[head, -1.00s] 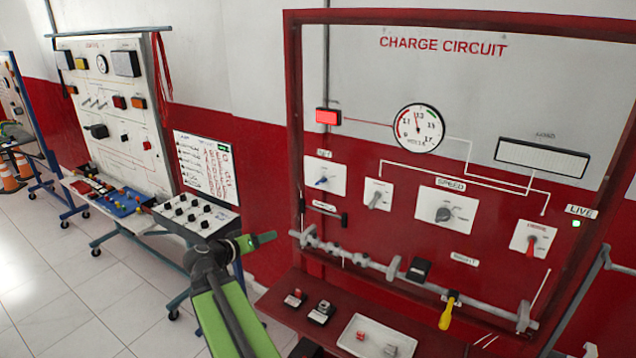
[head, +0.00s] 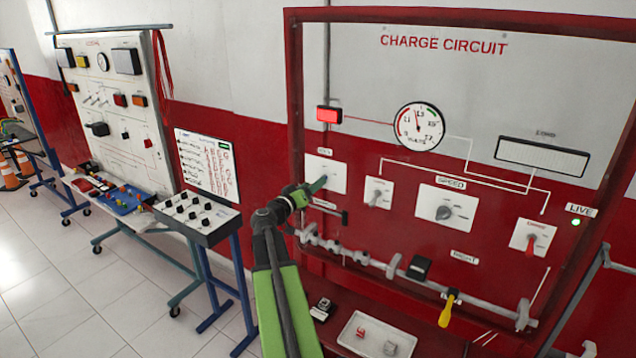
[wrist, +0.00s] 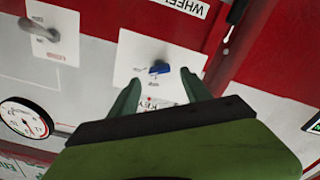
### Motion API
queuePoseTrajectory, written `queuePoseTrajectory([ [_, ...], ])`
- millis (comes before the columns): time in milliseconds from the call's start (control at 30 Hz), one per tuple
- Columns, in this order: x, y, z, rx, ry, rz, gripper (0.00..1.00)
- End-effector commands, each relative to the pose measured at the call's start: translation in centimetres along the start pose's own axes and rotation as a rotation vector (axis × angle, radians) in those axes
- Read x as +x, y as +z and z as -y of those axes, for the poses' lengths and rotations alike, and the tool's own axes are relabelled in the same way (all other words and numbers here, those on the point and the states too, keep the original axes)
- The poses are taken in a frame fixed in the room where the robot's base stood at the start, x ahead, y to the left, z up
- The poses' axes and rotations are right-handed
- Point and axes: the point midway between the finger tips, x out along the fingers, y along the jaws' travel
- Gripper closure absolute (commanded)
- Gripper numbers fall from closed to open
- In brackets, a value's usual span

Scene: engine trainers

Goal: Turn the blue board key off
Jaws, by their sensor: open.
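The blue key (wrist: 160,68) sits on a white switch plate (wrist: 145,85) on the charge circuit board. In the wrist view it lies between and just beyond my two green fingertips (wrist: 157,82), which are apart with no contact visible. In the head view my gripper (head: 312,187) is in front of the same plate (head: 332,167), reaching in from the left, and its fingers hide the key. A small label stands above the plate.
Right of the plate are a grey lever switch (head: 378,193), a speed knob (head: 446,210) and a red-handled switch (head: 531,238). A rail (head: 370,258) with a yellow-handled tool (head: 448,309) runs below. A tray (head: 377,335) stands on the shelf. A second trainer stands left.

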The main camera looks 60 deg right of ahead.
Motion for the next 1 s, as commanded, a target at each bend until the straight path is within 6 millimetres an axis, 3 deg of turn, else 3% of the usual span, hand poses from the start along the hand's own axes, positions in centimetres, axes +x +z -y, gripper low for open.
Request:
queuePoseTrajectory([
  [33, 1.4, -0.1, 0.1, 0.000, 0.002, 0.001, 0.44],
  [200, 4.0, 0.0, 0.1, 0.000, 0.001, 0.001, 0.44],
  [600, 4.9, 0.0, -0.1, 0.000, 0.000, 0.001, 0.44],
  [1000, 4.9, 0.1, -0.1, 0.000, 0.001, 0.001, 0.96],
])
